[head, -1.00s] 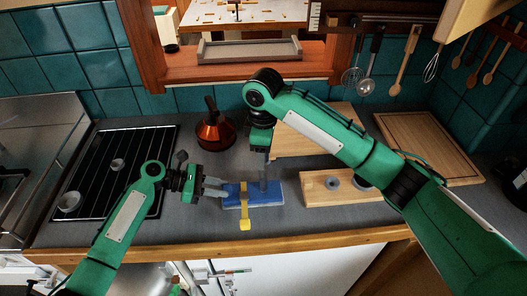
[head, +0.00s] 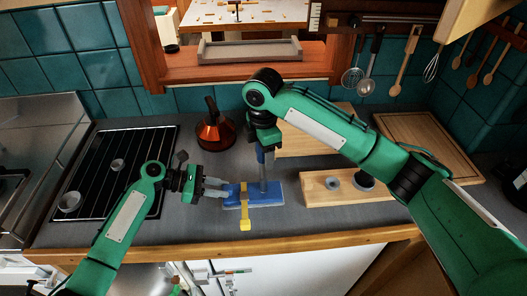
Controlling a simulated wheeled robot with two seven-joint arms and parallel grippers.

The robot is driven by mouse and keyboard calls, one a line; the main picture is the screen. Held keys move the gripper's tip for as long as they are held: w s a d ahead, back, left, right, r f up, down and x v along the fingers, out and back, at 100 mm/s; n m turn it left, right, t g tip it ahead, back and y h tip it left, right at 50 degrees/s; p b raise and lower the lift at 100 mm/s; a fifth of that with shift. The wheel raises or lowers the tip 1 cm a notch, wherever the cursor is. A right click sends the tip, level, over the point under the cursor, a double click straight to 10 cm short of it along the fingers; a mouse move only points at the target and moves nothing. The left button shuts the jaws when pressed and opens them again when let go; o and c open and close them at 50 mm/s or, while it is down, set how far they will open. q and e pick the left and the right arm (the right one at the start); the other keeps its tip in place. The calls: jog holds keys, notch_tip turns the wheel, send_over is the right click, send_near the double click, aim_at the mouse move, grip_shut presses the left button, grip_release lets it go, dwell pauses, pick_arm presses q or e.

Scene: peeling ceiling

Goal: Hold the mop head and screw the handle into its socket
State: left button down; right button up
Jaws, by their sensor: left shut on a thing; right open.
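The mop head (head: 268,196) is a flat blue block lying on the grey counter, with a yellow strap (head: 244,208) across its left part. My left gripper (head: 222,189) is shut on the mop head's left end. The handle (head: 263,178) is a thin grey rod standing upright over the middle of the mop head; its lower end meets the blue top. I cannot tell how deep it sits in the socket. My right gripper (head: 264,149) points down at the handle's upper part and is open. Its fingers and the handle's top are small and partly hidden by the wrist.
A wooden block (head: 318,187) with round grey pieces lies right of the mop head. A copper pot (head: 215,134) stands behind. A black hob grate (head: 115,165) is at left, and a cutting board (head: 425,140) at back right. The counter's wooden front edge (head: 200,243) is close.

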jog(key=n, duration=0.4)
jog(key=shift+n, duration=1.2)
jog(key=n, duration=0.3)
jog(key=shift+w+n, duration=0.1)
jog(key=shift+n, duration=0.2)
jog(key=shift+a+n, duration=0.1)
jog(key=shift+n, duration=1.3)
jog(key=shift+n, duration=0.7)
jog(key=n, duration=0.5)
jog(key=shift+a, duration=0.1)
